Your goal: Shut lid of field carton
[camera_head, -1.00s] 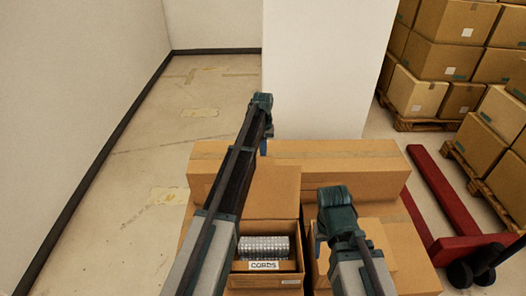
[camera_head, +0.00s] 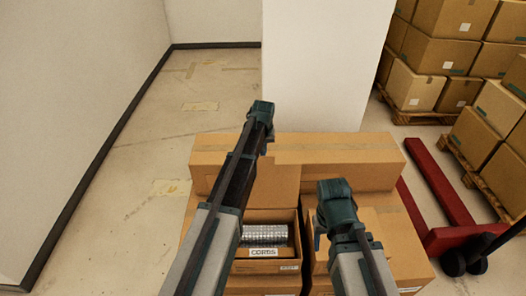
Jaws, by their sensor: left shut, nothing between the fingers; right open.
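An open carton (camera_head: 267,266) with a "CORDS" label stands in front of me, with ribbed silvery items (camera_head: 264,234) inside. Its brown lid (camera_head: 272,187) stands up at the back edge. Which carton is the field carton I cannot read. My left gripper (camera_head: 267,140) is shut and empty, above and behind the raised lid; my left arm covers the carton's left side. My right gripper (camera_head: 319,238) is open at the second carton (camera_head: 392,232) on the right, whose opening my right arm mostly hides. Whether the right gripper touches it I cannot tell.
A long closed box (camera_head: 345,150) lies behind the cartons. A white pillar (camera_head: 325,70) stands beyond it. A red pallet jack (camera_head: 440,185) is on the right, near stacked boxes on pallets (camera_head: 440,60). The floor at left is clear.

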